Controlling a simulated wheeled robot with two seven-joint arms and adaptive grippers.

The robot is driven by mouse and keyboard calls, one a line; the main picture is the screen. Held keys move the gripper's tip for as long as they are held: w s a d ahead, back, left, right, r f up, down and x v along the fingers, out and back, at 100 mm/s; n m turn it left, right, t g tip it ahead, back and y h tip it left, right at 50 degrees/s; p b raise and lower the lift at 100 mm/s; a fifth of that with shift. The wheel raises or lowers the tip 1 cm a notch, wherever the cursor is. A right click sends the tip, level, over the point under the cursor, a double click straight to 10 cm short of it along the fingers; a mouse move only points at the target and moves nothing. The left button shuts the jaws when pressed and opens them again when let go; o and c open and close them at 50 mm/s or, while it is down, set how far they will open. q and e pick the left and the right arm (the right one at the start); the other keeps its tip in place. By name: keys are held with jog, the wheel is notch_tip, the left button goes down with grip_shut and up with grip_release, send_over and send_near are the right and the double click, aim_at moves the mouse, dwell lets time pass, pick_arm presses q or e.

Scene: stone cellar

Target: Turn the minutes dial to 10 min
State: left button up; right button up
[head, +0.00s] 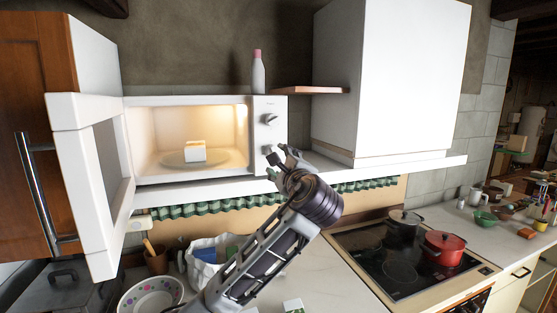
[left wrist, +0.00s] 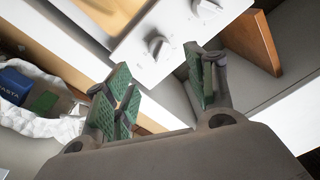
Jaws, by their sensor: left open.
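A white microwave (head: 205,100) stands on a shelf with its door (head: 95,235) swung open to the left and its inside lit. Its right panel carries two round knobs, an upper one (head: 270,118) and a lower one (head: 268,150). Their markings are too small to read, so I cannot tell which is the minutes dial. My left gripper (head: 283,160) is just below and in front of the lower knob. In the left wrist view my gripper (left wrist: 162,78) is open and empty, with the lower knob (left wrist: 158,48) beyond the fingers and the upper knob (left wrist: 206,9) farther off.
A white-and-yellow block (head: 195,150) sits on the microwave's glass plate. A bottle (head: 258,75) stands on top of the microwave. A wooden board (head: 310,90) and white cabinet (head: 412,80) are to the right. Below are a hob (head: 390,272) with a red pot (head: 445,250) and a bowl (head: 150,298).

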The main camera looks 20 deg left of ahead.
pick_arm(q)
jog(key=shift+v, duration=1.55)
